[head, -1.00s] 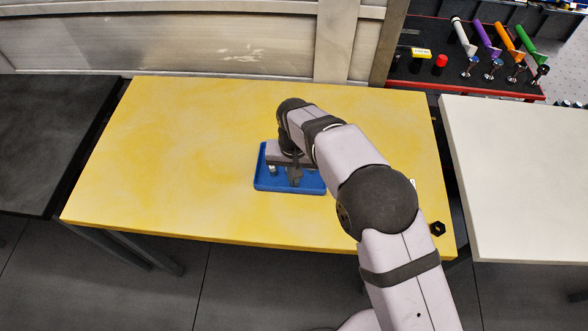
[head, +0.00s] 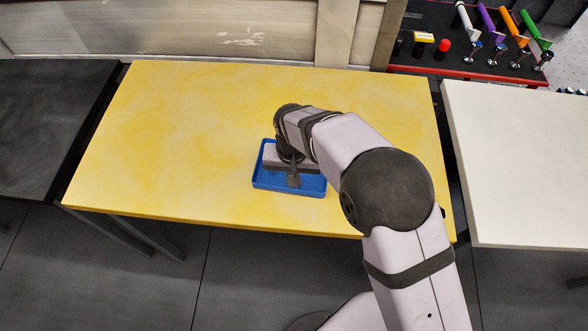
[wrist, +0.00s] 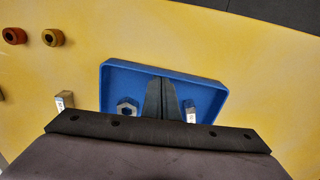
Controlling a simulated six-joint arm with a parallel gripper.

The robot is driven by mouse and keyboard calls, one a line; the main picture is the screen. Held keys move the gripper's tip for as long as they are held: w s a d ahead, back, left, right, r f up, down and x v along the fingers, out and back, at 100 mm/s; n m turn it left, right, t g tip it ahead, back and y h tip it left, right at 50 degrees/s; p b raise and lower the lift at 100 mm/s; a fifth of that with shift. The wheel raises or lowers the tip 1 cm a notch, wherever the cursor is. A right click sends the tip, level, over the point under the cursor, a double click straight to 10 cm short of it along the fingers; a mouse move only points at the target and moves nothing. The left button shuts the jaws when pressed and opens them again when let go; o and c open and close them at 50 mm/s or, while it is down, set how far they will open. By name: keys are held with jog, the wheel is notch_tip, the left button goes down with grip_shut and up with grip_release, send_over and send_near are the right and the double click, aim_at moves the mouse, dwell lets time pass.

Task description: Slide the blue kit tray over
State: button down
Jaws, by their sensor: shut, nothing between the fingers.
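The blue kit tray (head: 259,181) lies flat on the yellow table, in front of the table's middle. In the wrist view the tray (wrist: 113,73) holds a silver hex nut (wrist: 127,107) and a small grey metal block (wrist: 188,108). My gripper (head: 293,183) reaches down over the tray. Its two fingers (wrist: 162,98) are together, with nothing between them, inside the tray's outline. I cannot tell whether they touch its floor or wall. The gripper body hides the tray's near part in the wrist view, and my arm covers part of it in the head view.
The yellow table (head: 180,140) is clear left of the tray. In the wrist view an orange ring (wrist: 14,35), a brown ring (wrist: 53,38) and a silver block (wrist: 64,100) lie outside the tray. A white table (head: 520,170) stands right; a tool rack (head: 465,70) is behind.

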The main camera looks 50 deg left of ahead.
jog(key=s+d, duration=0.5)
jog(key=shift+d, duration=0.1)
jog(key=shift+r, duration=0.1)
dwell(0.3)
notch_tip(320, 180, up, 10)
jog(key=p, duration=0.8)
